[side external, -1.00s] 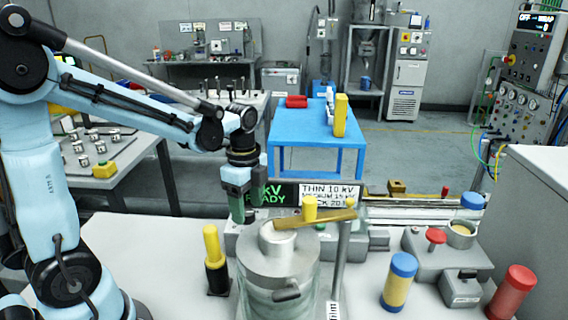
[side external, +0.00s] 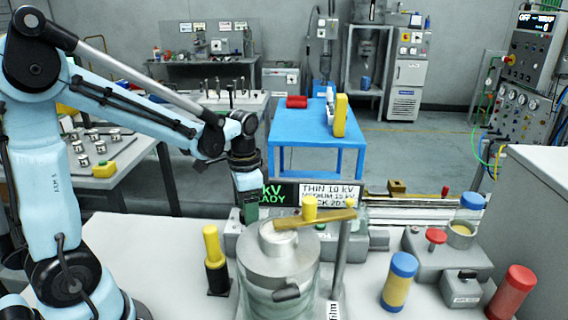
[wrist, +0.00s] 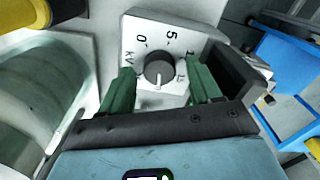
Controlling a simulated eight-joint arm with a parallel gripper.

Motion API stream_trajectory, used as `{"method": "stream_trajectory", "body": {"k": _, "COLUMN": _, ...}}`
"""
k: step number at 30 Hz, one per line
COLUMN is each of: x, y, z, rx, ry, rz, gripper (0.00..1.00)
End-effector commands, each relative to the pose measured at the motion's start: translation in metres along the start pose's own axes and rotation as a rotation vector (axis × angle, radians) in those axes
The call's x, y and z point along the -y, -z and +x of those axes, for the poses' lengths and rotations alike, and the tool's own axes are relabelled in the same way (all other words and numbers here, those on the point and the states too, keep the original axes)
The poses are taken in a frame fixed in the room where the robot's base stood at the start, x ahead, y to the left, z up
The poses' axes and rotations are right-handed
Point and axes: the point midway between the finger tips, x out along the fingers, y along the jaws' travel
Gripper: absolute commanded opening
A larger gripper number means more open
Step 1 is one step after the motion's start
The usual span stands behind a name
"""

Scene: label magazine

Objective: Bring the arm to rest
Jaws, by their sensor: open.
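My gripper (side external: 250,213) hangs low, pointing down, behind the metal-topped glass vessel (side external: 279,258) and in front of the green-lettered display (side external: 277,194). In the wrist view its green fingers (wrist: 162,92) are apart with nothing held between them. A dark round knob (wrist: 159,70) on a grey kV dial plate (wrist: 135,40) shows just beyond and between the fingertips. I cannot tell from this view whether a finger touches the plate. The side view does not show the knob clearly. The display is partly covered by my gripper.
A yellow-topped black post (side external: 214,262) stands left of the vessel. Blue-capped (side external: 399,280) and red (side external: 512,292) cylinders stand right. A blue table (side external: 310,130) is behind.

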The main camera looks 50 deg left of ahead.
Motion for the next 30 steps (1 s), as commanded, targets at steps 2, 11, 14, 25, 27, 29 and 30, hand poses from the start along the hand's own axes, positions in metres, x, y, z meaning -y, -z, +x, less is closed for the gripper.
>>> {"method": "stream_trajectory", "body": {"k": 2, "x": 0.0004, "y": 0.0000, "z": 0.0000, "rx": 0.000, "ry": 0.000, "rz": -0.073, "gripper": 0.63}}
{"method": "stream_trajectory", "body": {"k": 11, "x": 0.0013, "y": -0.0002, "z": 0.0000, "rx": 0.000, "ry": 0.000, "rz": -0.348, "gripper": 0.63}}
{"method": "stream_trajectory", "body": {"k": 14, "x": 0.0016, "y": -0.0003, "z": 0.0000, "rx": 0.000, "ry": 0.000, "rz": -0.431, "gripper": 0.63}}
{"method": "stream_trajectory", "body": {"k": 25, "x": 0.0019, "y": -0.0006, "z": 0.0000, "rx": 0.000, "ry": 0.000, "rz": -0.587, "gripper": 0.63}}
{"method": "stream_trajectory", "body": {"k": 27, "x": 0.0019, "y": -0.0006, "z": 0.0000, "rx": 0.000, "ry": 0.000, "rz": -0.592, "gripper": 0.63}}
{"method": "stream_trajectory", "body": {"k": 29, "x": 0.0019, "y": -0.0006, "z": 0.0000, "rx": 0.000, "ry": 0.000, "rz": -0.592, "gripper": 0.63}}
{"method": "stream_trajectory", "body": {"k": 30, "x": 0.0019, "y": -0.0006, "z": 0.0000, "rx": 0.000, "ry": 0.000, "rz": -0.592, "gripper": 0.63}}
